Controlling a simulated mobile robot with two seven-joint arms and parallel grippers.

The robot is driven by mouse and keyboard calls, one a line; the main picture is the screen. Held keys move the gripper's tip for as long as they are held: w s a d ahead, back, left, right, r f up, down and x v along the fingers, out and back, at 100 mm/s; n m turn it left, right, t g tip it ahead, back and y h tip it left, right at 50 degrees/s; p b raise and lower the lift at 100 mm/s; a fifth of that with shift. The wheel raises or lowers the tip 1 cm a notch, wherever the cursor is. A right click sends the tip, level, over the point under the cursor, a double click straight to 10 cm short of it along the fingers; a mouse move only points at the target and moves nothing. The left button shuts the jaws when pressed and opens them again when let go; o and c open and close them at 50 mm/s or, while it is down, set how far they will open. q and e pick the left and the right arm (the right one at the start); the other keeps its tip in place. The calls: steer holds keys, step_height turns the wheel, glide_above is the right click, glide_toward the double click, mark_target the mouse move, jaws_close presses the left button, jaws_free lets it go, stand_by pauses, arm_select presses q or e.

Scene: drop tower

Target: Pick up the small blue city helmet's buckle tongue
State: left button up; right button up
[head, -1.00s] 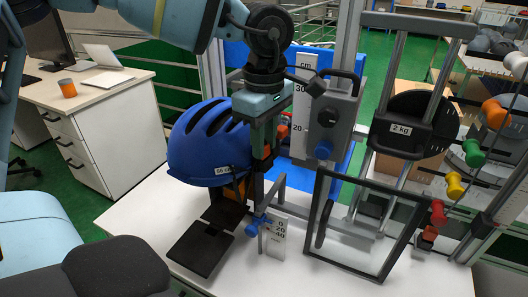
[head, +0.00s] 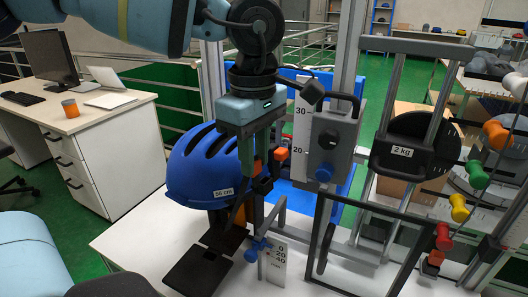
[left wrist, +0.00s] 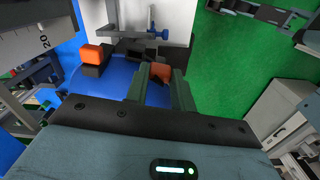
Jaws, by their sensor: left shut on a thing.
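The blue helmet (head: 205,165) with a "56 cm" label sits over the white table at the left of the tower. My left gripper (head: 258,175) points down close beside the helmet's right side. In the left wrist view its two green fingers (left wrist: 161,88) are shut on a small orange piece (left wrist: 160,72), which looks like the buckle tongue. The fingertips are partly lost against dark parts in the head view. A second orange block (head: 281,154) is on a black holder to the right of the gripper; it also shows in the left wrist view (left wrist: 95,53). My right gripper is out of view.
A grey box with a handle (head: 333,140) and a white scale (head: 300,130) stand just right of the gripper. A dark frame (head: 365,265) and a 2 kg weight (head: 402,150) are further right. A black plate (head: 197,270) lies on the white table (head: 130,240).

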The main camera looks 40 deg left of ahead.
arm_select(q)
steer(key=s+d+r+b, duration=0.1)
steer(key=s+d, duration=0.2)
steer(key=s, duration=0.8)
steer(key=shift+s+d, duration=0.25)
steer(key=shift+s, duration=0.05)
